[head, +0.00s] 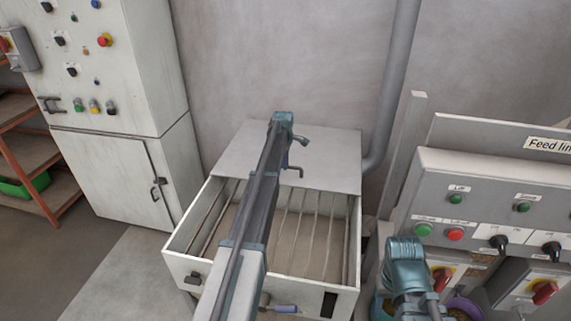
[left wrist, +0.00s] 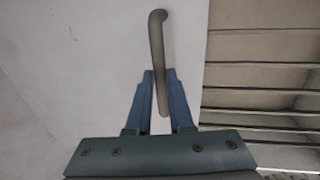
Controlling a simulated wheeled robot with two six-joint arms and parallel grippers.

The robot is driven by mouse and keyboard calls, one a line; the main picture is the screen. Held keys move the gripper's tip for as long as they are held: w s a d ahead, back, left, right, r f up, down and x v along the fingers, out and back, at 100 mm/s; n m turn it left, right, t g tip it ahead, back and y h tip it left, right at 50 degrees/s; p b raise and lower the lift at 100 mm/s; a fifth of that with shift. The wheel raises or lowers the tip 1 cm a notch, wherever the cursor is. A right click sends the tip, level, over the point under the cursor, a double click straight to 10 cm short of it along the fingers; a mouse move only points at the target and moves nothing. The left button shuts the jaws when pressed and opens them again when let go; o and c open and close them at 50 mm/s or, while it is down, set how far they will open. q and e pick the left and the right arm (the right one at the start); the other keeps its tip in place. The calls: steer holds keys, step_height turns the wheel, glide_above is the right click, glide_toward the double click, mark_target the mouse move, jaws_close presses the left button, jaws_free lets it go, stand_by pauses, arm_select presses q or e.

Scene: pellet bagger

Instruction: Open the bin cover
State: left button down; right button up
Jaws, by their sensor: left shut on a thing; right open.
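The bin cover (head: 230,150) is a flat grey panel at the back of the bin (head: 180,243). The front of the bin lies uncovered, with thin bars across its opening. My left arm reaches over the bin, and my left gripper (head: 297,150) is at the cover's front edge. In the left wrist view my left gripper (left wrist: 162,110) is shut on the cover's bar-like handle (left wrist: 157,55), beside the cover's pale face (left wrist: 100,60). My right gripper (head: 415,295) is low in front of the control panel; its fingertips are hard to make out.
A control panel (head: 480,165) with buttons and switches stands at the right. A white cabinet (head: 95,170) stands left of the bin. A grey pipe (head: 396,80) runs down the back wall. A shelf with a green box (head: 22,185) is far left.

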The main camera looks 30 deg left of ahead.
arm_select(q)
steer(key=c, duration=0.8)
jaws_free()
steer(key=shift+r, duration=0.15)
step_height(320, 180, up, 13)
steer(key=s+p, duration=0.2)
steer(key=p, duration=1.1)
steer(key=shift+s+d+r+p, duration=0.15)
steer(key=shift+s+d+p, duration=0.15)
